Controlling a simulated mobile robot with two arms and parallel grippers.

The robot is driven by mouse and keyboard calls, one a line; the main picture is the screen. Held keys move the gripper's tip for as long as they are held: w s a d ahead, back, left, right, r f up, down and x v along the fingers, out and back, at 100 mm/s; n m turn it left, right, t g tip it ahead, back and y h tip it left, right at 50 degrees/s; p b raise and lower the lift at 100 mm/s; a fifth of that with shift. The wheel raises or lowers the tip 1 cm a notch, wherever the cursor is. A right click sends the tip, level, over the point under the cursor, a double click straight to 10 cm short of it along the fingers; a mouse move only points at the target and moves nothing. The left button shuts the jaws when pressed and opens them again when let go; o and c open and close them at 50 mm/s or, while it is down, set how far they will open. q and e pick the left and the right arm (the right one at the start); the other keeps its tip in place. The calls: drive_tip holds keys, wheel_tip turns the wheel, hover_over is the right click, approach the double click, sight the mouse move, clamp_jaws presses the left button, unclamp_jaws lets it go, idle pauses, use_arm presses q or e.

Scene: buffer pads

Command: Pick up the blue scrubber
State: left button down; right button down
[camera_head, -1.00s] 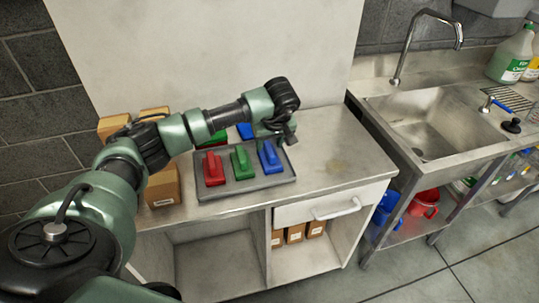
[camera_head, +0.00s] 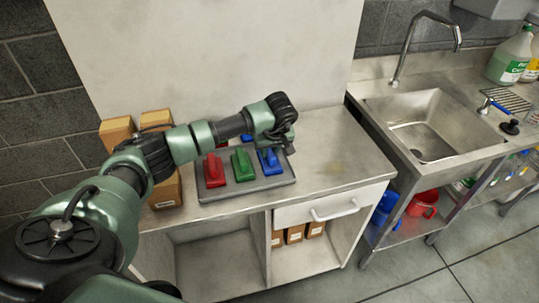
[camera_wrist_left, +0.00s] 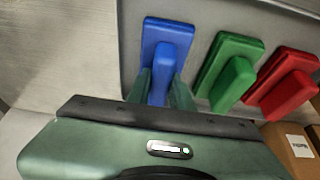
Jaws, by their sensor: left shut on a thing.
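The blue scrubber (camera_head: 268,161) is at the right end of the front row on the grey tray (camera_head: 284,181) on the counter. My left gripper (camera_head: 273,150) is over it, pointing down. In the left wrist view, the left gripper's fingers (camera_wrist_left: 161,90) sit on both sides of the handle of the blue scrubber (camera_wrist_left: 170,38), shut on it. I cannot tell whether the scrubber is clear of the tray. My right gripper is not in view.
A green scrubber (camera_head: 242,164) and a red scrubber (camera_head: 213,170) stand left of the blue one. Partly hidden scrubbers are behind them. Cardboard boxes (camera_head: 117,132) stand left of the tray. A sink (camera_head: 424,125) is at the right. The counter right of the tray (camera_head: 336,161) is clear.

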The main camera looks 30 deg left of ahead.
sight(270, 150)
use_arm(q)
wheel_tip(270, 150, up, 20)
drive_tip(key=b, duration=0.3)
drive_tip(key=shift+b, duration=0.4)
